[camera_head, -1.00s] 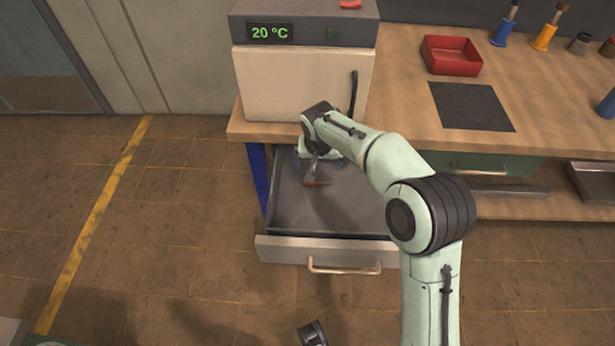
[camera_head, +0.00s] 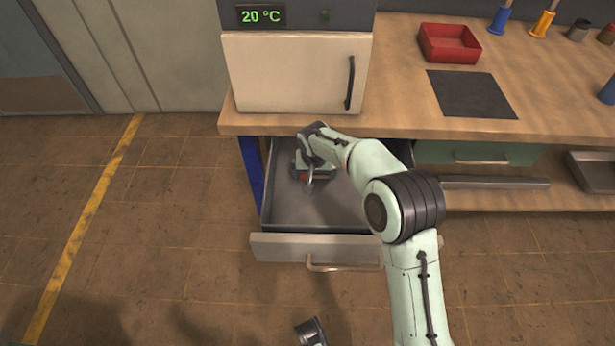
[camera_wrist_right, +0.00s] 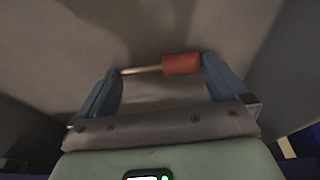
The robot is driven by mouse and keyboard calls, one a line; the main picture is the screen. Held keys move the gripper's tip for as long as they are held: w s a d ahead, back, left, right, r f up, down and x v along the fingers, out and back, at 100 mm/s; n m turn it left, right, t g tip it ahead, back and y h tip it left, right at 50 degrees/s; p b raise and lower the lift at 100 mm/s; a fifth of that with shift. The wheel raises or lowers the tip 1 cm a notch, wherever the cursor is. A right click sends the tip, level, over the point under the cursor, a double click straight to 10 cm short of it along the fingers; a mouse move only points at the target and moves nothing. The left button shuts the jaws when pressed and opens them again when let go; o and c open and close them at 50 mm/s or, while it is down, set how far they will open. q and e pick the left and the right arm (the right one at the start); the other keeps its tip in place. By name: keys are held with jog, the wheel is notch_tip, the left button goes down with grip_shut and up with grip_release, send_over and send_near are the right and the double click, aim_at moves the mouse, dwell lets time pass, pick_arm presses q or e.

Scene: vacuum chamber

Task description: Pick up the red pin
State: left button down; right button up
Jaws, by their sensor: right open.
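The red pin (camera_wrist_right: 181,65) has a red grip and a thin metal shaft. In the right wrist view it lies crosswise between the two blue fingertips of my right gripper (camera_wrist_right: 161,68), which is open. The fingers are spread wider than the pin, with the red end near the right finger and the shaft tip near the left one. In the head view my right gripper (camera_head: 309,181) is inside the open drawer (camera_head: 285,215).
The drawer front (camera_head: 330,248) with its handle stands pulled out below the wooden worktop (camera_head: 440,125). A white oven-like cabinet (camera_head: 290,72) stands above it. A red tray (camera_head: 449,44) and a dark mat (camera_head: 471,94) lie on the worktop. The floor at left is clear.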

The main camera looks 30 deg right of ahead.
jog(key=shift+r, duration=0.1)
jog(key=c, duration=0.7)
jog(key=shift+o, duration=0.2)
jog(key=shift+r, duration=0.1)
